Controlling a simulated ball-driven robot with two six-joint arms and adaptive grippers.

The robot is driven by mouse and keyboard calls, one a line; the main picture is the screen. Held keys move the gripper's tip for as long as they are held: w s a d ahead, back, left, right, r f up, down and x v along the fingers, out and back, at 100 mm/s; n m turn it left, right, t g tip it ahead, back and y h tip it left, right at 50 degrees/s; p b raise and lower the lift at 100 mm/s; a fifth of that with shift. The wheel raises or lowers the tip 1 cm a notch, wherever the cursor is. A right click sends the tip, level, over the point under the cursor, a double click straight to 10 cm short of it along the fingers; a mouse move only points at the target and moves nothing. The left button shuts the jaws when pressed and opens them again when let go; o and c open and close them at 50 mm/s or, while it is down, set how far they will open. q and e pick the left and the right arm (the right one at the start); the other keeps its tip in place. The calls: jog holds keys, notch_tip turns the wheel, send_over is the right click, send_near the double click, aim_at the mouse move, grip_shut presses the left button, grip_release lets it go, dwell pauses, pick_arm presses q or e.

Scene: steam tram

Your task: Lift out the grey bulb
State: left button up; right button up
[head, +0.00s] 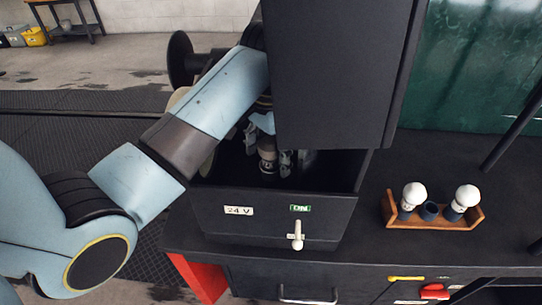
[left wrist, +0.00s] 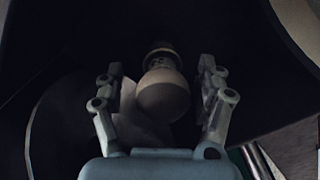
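The grey bulb (left wrist: 164,97) sits base-away in a dark socket, its round end toward the camera in the left wrist view. In the head view the bulb (head: 267,155) shows partly, inside the black lamp box (head: 221,227) marked "24 V". My left gripper (left wrist: 161,68) is open, with one finger on each side of the bulb and a visible gap to each. In the head view my left gripper (head: 268,148) reaches down into the box, partly hidden by the raised black panel (head: 335,75). My right gripper is not in view.
A wooden holder (head: 433,224) on the dark top at right carries two white bulbs (head: 413,194) (head: 466,196) and an empty-looking dark cup (head: 429,211) between them. A small pale switch lever (head: 297,236) sticks out of the box front. The raised panel crowds my left arm.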

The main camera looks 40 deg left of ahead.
pick_arm(q)
jog(key=shift+w, duration=0.15)
jog(key=shift+c, duration=1.2)
jog(key=shift+w+a+f, duration=0.1)
jog(key=shift+w+f, duration=0.05)
jog(key=shift+c, duration=1)
jog(key=c, duration=0.9)
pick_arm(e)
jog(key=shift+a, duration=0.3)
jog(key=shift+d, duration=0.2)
